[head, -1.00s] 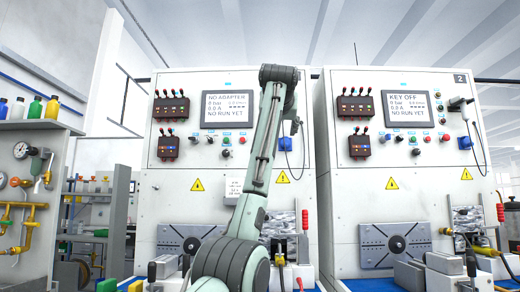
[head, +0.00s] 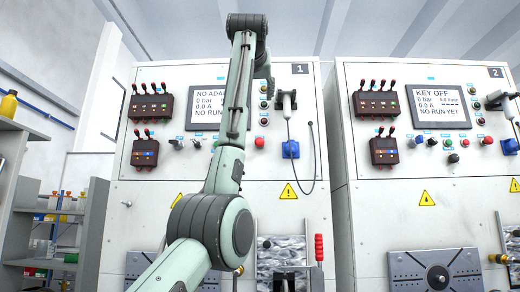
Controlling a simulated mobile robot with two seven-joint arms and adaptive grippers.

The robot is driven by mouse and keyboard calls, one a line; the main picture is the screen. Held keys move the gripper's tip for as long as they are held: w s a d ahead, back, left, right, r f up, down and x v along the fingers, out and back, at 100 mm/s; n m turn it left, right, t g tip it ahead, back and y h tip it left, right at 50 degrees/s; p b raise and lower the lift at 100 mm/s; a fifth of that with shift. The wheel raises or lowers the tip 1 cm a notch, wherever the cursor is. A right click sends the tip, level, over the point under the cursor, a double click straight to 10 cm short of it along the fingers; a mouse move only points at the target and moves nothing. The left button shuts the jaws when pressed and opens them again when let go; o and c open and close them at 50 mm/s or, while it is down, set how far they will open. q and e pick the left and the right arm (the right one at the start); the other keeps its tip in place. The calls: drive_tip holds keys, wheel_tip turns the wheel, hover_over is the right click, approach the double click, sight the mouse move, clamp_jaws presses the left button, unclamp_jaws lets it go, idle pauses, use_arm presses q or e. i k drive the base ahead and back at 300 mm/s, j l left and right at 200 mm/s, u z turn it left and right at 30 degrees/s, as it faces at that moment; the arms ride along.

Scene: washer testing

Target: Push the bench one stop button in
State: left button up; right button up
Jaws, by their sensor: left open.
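Bench one, a white cabinet (head: 300,160) marked 1, stands left of centre. Its red button (head: 259,142), which looks like the stop button, sits at the right end of the row under the screen (head: 206,104). My left arm rises in front of the panel and covers part of the screen and the button row. My left gripper (head: 269,86) is mostly hidden behind the forearm, high on the panel and above the red button, apart from it in the picture. Its fingers are too small to make out clearly. My right gripper is not in view.
Bench two (head: 352,215), with a KEY OFF screen (head: 438,106), stands to the right. Shelves (head: 15,160) stand at the left.

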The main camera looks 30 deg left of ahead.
sight(259, 142)
drive_tip(key=i+j, duration=0.8)
drive_tip(key=i, duration=0.05)
